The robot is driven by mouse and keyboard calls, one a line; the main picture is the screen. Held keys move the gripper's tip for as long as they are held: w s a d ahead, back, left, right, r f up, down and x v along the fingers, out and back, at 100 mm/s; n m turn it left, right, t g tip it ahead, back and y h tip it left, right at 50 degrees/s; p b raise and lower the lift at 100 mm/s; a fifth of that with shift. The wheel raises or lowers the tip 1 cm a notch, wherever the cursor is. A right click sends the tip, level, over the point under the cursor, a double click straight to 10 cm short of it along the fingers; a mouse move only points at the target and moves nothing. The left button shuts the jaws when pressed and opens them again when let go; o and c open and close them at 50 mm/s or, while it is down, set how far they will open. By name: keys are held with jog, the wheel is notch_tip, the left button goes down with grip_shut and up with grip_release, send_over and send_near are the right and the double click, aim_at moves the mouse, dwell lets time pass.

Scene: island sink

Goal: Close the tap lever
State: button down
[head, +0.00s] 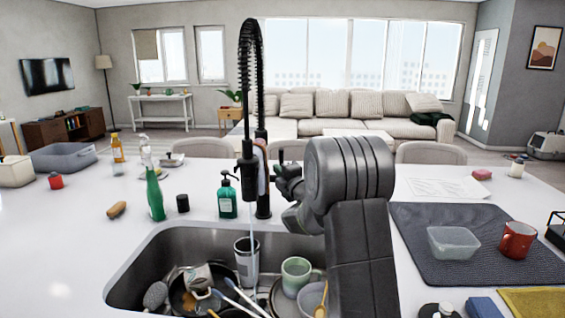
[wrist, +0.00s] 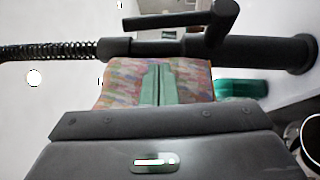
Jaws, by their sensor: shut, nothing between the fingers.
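The black spring-neck tap (head: 251,85) stands behind the sink, and a thin stream of water (head: 255,235) runs from its spout. In the wrist view the tap column (wrist: 260,50) lies sideways. Its black lever (wrist: 180,20) sticks out from the column on a short stub and lies along it. My gripper (wrist: 158,80) is shut and empty, its patterned, green-striped fingertips beside the column. No contact with the lever shows. In the head view my dark wrist and arm stand right of the tap and hide part of the gripper.
The sink (head: 150,250) holds a pan, mugs, bowls and utensils. A green soap pump (head: 227,200) and a green spray bottle (head: 155,195) stand left of the tap. A dark mat (head: 450,250) with a clear tub (head: 452,243) and red mug (head: 517,240) lies right.

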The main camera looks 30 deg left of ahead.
aim_at(281, 158)
jog(key=shift+w+a+r+p, duration=0.1)
jog(key=shift+w+a+p, duration=0.1)
jog(key=shift+w, duration=0.4)
jog(key=shift+w+a+r+p, duration=0.1)
jog(key=shift+w+a+p, duration=0.05)
jog(key=shift+w, duration=0.5)
jog(key=shift+w+a+p, duration=0.15)
jog(key=shift+w+p, duration=0.05)
jog(key=shift+w, duration=0.4)
jog(key=shift+w+a+b, duration=0.2)
jog(key=shift+w+b, duration=0.3)
jog(key=shift+b, duration=0.15)
jog(key=shift+w+r, duration=0.15)
jog(key=shift+r, duration=0.45)
